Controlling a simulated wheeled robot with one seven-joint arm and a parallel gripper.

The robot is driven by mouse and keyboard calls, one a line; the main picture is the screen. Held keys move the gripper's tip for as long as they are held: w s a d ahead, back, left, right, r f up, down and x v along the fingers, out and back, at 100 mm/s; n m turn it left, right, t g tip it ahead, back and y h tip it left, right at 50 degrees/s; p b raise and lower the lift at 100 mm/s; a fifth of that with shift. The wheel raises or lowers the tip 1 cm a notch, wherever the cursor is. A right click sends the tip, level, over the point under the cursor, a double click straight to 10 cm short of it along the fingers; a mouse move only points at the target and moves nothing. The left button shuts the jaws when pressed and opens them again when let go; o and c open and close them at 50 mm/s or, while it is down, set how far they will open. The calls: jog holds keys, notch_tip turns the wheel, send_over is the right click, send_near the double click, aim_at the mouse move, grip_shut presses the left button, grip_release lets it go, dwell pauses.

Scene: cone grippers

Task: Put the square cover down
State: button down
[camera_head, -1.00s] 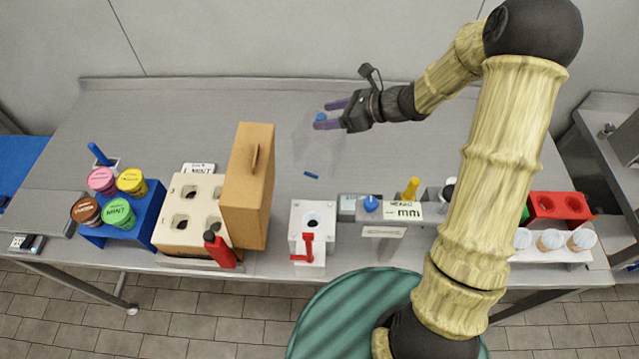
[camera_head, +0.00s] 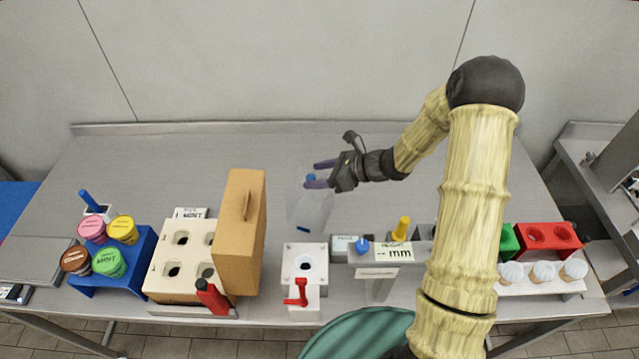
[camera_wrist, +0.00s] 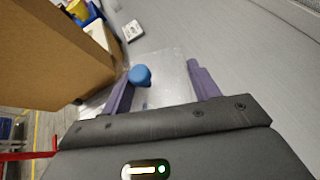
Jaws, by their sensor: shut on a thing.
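The square cover (camera_head: 310,208) is clear and see-through, with a blue knob on top. It is at the middle of the table, behind the white block with the red lever. My gripper (camera_head: 318,174) is shut on the cover at its knob, with the purple fingers on either side. In the wrist view, the cover (camera_wrist: 168,68) spreads between and beyond the fingers. I cannot tell whether the cover touches the table.
A tall tan box with a handle (camera_head: 240,235) stands close left of the cover. The white block (camera_head: 304,262) is in front. The table (camera_head: 200,150) is bare behind.

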jog(key=shift+f+p, duration=0.4)
jog(key=shift+f, duration=1.5)
jog(key=shift+c, duration=1.9)
grip_release()
jog(key=b+v, duration=0.2)
jog(key=v, duration=1)
